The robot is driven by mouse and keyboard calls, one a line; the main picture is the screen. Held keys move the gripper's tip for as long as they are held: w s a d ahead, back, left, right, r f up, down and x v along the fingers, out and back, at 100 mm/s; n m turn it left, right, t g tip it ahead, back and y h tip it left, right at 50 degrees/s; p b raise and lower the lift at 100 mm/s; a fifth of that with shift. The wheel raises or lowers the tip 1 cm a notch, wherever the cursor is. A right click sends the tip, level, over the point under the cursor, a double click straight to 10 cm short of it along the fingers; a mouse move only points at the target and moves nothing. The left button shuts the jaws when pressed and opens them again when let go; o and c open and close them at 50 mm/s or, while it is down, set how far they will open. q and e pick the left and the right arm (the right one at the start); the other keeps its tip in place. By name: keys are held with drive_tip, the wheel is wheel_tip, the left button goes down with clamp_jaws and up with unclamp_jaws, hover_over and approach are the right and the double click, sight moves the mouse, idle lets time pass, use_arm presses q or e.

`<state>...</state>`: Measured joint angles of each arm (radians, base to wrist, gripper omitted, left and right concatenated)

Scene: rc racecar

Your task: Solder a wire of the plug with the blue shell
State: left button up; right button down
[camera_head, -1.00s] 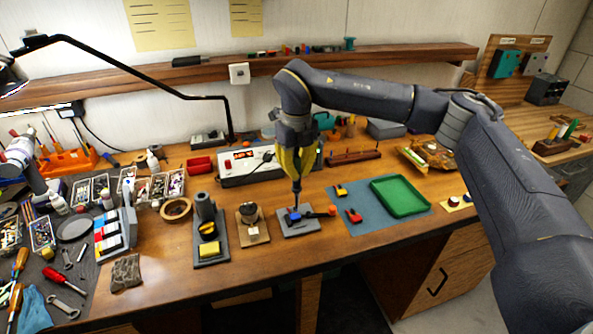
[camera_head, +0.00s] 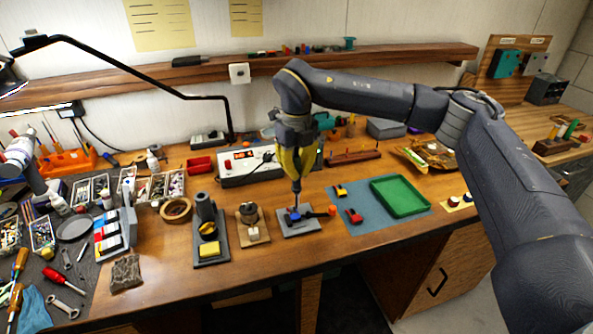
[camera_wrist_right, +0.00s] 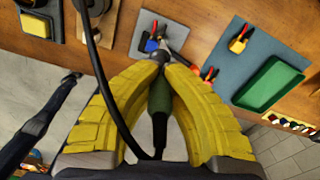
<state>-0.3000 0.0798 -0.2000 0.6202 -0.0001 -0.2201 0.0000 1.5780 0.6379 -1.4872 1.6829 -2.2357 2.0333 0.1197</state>
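My right gripper (camera_head: 297,172) has yellow fingers shut around a soldering iron with a dark green handle (camera_wrist_right: 158,97). The iron points down over a small grey plate (camera_head: 286,232) near the front of the bench. The plug with the blue shell (camera_head: 293,215) sits on this plate; the blue also shows in the right wrist view (camera_wrist_right: 151,45). The iron's tip is at or just above the plug; I cannot tell whether it touches. An orange piece (camera_head: 332,210) lies at the plate's right edge. My left gripper is not in view.
A blue-grey mat (camera_head: 375,228) to the right holds a green tray (camera_head: 409,207), a yellow piece (camera_head: 340,190) and a red piece (camera_head: 353,215). Left of the plate stand a wooden block (camera_head: 252,235) and an iron stand with yellow sponge (camera_head: 209,249). A dark cable runs by the gripper.

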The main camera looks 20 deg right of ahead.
sight(296, 150)
drive_tip(key=shift+r, duration=3)
